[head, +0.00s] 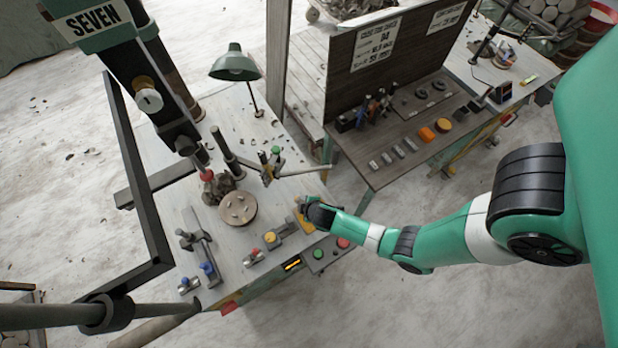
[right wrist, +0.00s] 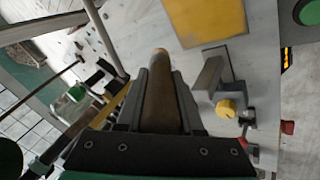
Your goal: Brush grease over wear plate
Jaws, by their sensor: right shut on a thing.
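My right gripper (head: 313,213) is at the near right edge of the light workbench (head: 178,225). In the right wrist view, my right gripper (right wrist: 160,85) is shut on a brown, rounded rod (right wrist: 160,100), which looks like a brush handle. The rod points away from the wrist, and its bristles cannot be made out. A flat yellow plate (right wrist: 210,22), perhaps the wear plate, lies on the bench just beyond the rod tip. In the head view this yellow plate (head: 303,222) is partly hidden by my gripper. My left gripper is not in view.
A clamp with a yellow knob (head: 269,237) stands left of my gripper. A round clay disc (head: 238,208) lies farther left. A green button (head: 318,254) and red button (head: 343,242) sit at the bench front. A green lamp (head: 235,65) stands behind.

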